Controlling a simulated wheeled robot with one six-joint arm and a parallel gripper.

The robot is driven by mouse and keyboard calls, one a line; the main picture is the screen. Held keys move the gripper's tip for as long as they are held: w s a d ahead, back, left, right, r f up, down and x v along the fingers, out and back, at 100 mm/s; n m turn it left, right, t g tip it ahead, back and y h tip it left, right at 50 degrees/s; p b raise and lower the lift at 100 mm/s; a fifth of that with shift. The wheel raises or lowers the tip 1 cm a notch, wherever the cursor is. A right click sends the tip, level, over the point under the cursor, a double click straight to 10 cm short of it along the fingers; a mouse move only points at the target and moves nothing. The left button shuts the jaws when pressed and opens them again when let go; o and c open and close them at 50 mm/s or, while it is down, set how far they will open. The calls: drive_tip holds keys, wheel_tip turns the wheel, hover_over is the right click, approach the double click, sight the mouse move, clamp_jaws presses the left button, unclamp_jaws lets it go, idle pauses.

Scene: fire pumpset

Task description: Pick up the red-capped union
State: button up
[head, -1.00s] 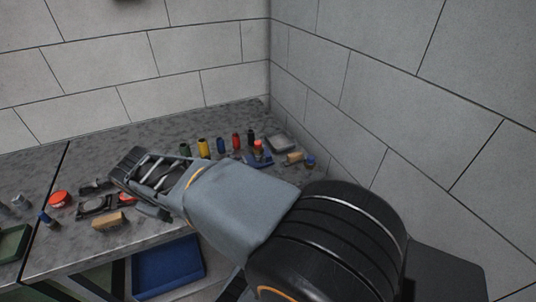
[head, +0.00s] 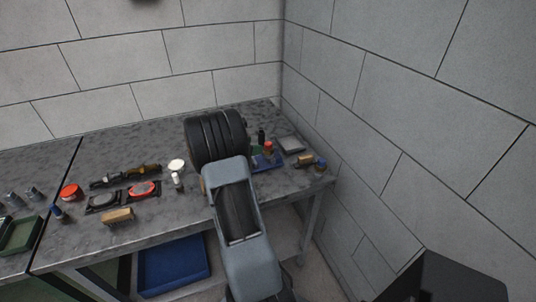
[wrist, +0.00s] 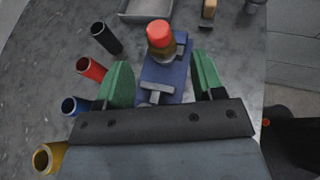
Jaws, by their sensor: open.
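The red-capped union (wrist: 161,39) stands upright on a blue vise-like block (wrist: 164,78) in the wrist view. Its cap is red and its body brownish. In the head view the union (head: 268,147) shows small, just right of my arm, over the blue block (head: 262,162). My gripper (wrist: 163,77) is open and empty, with its green fingers on either side of the blue block. The union lies ahead of the fingertips, roughly centred between them and apart from both. In the head view my arm hides most of the gripper.
Black (wrist: 105,38), red (wrist: 91,68), blue (wrist: 75,106) and yellow (wrist: 47,157) cylinders stand left of the gripper. A grey tray (wrist: 146,12) and a wooden-handled brush (wrist: 208,12) lie beyond. The wall stands close on the right in the head view.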

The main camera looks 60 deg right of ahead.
sight(267, 143)
drive_tip(key=shift+p+x, duration=0.9)
drive_tip(key=shift+x, duration=3.65)
drive_tip(key=shift+w, duration=0.15)
drive_tip(key=shift+c, duration=0.2)
clamp_jaws()
